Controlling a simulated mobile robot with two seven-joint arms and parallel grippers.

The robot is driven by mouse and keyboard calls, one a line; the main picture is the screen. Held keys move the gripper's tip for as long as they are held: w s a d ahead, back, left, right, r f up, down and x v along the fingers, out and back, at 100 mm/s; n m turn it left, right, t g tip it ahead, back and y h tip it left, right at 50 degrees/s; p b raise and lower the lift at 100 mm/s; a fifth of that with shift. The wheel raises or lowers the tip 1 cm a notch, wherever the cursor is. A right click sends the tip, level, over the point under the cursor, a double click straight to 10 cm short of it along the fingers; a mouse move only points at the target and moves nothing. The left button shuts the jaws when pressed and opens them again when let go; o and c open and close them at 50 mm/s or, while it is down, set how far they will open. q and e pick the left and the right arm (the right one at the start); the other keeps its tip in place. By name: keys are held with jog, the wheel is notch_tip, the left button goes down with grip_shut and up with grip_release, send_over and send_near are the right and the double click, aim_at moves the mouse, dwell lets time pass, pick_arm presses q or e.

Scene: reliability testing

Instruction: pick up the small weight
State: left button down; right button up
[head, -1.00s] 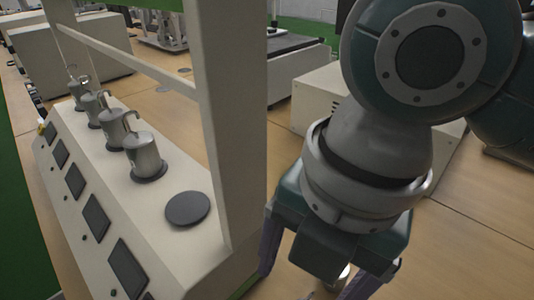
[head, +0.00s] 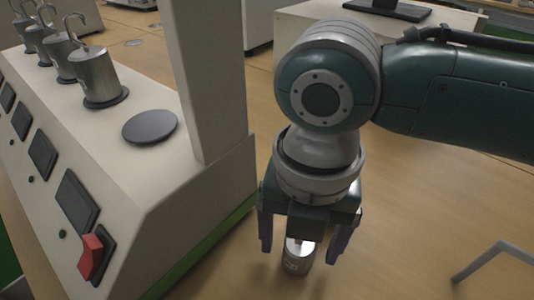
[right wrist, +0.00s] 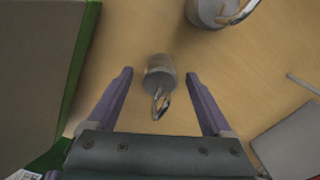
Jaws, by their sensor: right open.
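The small weight (head: 296,262) is a short metal cylinder standing on the wooden table beside the machine. My right gripper (head: 301,246) points down over it, open, with one purple finger on each side; its upper part is partly hidden by the gripper. In the right wrist view the small weight (right wrist: 159,72) with its hook lies between the open fingertips of the right gripper (right wrist: 158,76), with a gap on both sides. My left gripper is not in view.
The cream machine (head: 150,190) with a green base edge stands close left of the gripper. Several hooked weights (head: 98,78) stand on it beside an empty dark disc (head: 150,127). A larger hooked weight (right wrist: 208,10) stands near in the right wrist view. A grey bent bar (head: 492,258) is at right.

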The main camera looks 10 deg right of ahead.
jog(key=shift+f, duration=0.55)
jog(key=shift+c, duration=0.2)
grip_shut()
jog(key=shift+r, duration=0.1)
